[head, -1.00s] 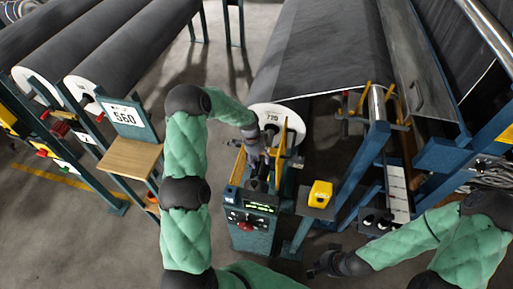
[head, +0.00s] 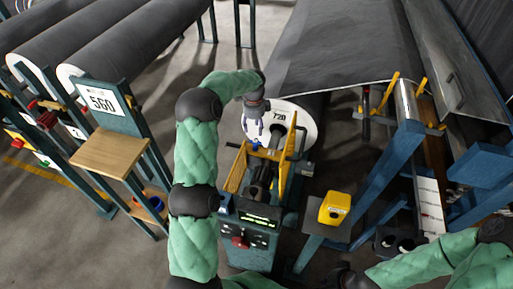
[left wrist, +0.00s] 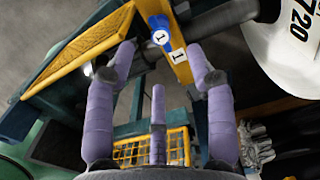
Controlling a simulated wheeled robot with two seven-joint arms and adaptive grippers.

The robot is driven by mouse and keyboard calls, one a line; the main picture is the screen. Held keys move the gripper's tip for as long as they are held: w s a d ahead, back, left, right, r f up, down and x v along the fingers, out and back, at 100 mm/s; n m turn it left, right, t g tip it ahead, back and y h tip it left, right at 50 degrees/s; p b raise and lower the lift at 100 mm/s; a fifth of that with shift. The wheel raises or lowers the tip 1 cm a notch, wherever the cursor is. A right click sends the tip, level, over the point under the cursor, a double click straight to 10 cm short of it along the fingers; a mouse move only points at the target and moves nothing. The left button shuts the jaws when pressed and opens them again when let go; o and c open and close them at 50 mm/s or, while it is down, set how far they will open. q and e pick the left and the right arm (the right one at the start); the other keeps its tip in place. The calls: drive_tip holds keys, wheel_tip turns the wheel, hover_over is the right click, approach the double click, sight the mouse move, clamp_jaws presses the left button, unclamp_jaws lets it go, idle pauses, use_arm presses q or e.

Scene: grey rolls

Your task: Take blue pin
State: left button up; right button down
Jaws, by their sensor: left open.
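The blue pin (left wrist: 158,28) shows in the left wrist view as a short blue cylinder with a round "1" label, beside a yellow bar with another "1" label. In the head view the pin (head: 255,146) is a small blue spot at the top of the yellow-framed stand. My left gripper (left wrist: 162,58) is open and empty, its purple fingers pointing toward the pin, which lies just beyond the fingertips. In the head view my left gripper (head: 260,126) is above the stand's far end. My right gripper (head: 343,278) is dark and partly cut off at the bottom edge.
The stand (head: 248,240) has yellow side plates (head: 288,160) close to my left gripper. The white roll end marked 720 (head: 300,122) is right behind. A yellow device (head: 335,207) sits on a post to the right. A wooden shelf (head: 110,153) stands left.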

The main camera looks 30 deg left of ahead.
sight(255, 141)
use_arm(q)
wheel_tip(255, 141, down, 5)
drive_tip(key=shift+f+b, duration=0.1)
drive_tip(key=shift+b, duration=0.75)
wheel_tip(255, 141, down, 5)
drive_tip(key=b, duration=0.3)
drive_tip(key=shift+d, duration=0.15)
clamp_jaws()
